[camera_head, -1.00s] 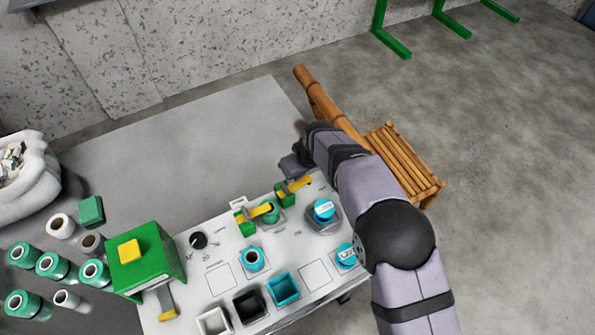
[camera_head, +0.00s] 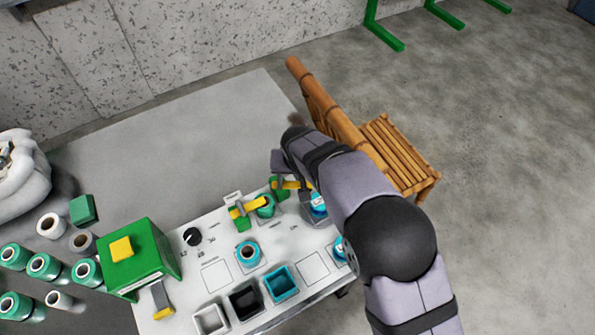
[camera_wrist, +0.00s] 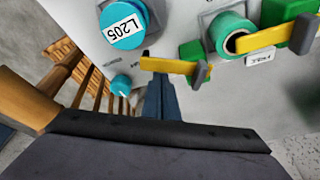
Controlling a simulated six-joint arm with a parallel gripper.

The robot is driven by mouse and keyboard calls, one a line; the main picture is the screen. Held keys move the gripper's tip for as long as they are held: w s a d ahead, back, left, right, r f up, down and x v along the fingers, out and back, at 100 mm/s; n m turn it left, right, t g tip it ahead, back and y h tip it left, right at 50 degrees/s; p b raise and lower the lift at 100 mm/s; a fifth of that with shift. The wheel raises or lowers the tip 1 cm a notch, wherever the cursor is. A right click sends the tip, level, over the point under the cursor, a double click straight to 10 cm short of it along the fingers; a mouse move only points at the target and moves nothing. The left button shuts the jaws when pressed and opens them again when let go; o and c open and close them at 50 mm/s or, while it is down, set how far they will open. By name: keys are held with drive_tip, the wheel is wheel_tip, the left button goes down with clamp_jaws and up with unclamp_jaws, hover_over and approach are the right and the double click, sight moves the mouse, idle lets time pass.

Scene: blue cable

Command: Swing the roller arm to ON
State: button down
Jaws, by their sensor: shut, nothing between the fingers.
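A short yellow arm (camera_head: 293,185) on a green base sits at the panel's far right edge. In the wrist view this yellow arm (camera_wrist: 168,65) has a grey pin or roller (camera_wrist: 201,72) at its right. A second yellow arm (camera_head: 246,207) lies over a teal spool (camera_head: 265,206) to its left; it also shows in the wrist view (camera_wrist: 268,37). My gripper (camera_wrist: 152,64) is shut and empty, its fingertips right at the left end of the nearer yellow arm. Contact cannot be told. In the head view my wrist partly hides this spot.
The white panel (camera_head: 215,275) carries a black knob (camera_head: 192,236), a teal spool (camera_head: 248,252) and small bins (camera_head: 281,284). A round blue cap labelled L205 (camera_wrist: 122,25) stands close to my gripper.

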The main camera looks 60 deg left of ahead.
drive_tip(key=m+b, duration=0.1)
drive_tip(key=d+m+b, duration=0.1)
drive_tip(key=m, duration=0.1)
drive_tip(key=shift+s+d+f+t+h, duration=0.2)
drive_tip(key=shift+s+t+h, duration=0.1)
drive_tip(key=shift+t, duration=0.1)
drive_tip(key=shift+s+d+r+m+b, duration=0.15)
drive_tip(key=shift+d+m+b, duration=0.2)
drive_tip(key=shift+b, duration=0.2)
drive_tip(key=shift+w+a+p, duration=0.3)
drive_tip(key=shift+w+a, duration=0.1)
drive_tip(key=shift+w, duration=0.15)
drive_tip(key=shift+w+a+r+p, duration=0.1)
drive_tip(key=shift+w+a+p, duration=0.3)
drive_tip(key=shift+w+a, duration=0.5)
drive_tip(key=b+v, duration=0.1)
drive_tip(key=v, duration=0.9)
drive_tip(key=shift+b, duration=0.35)
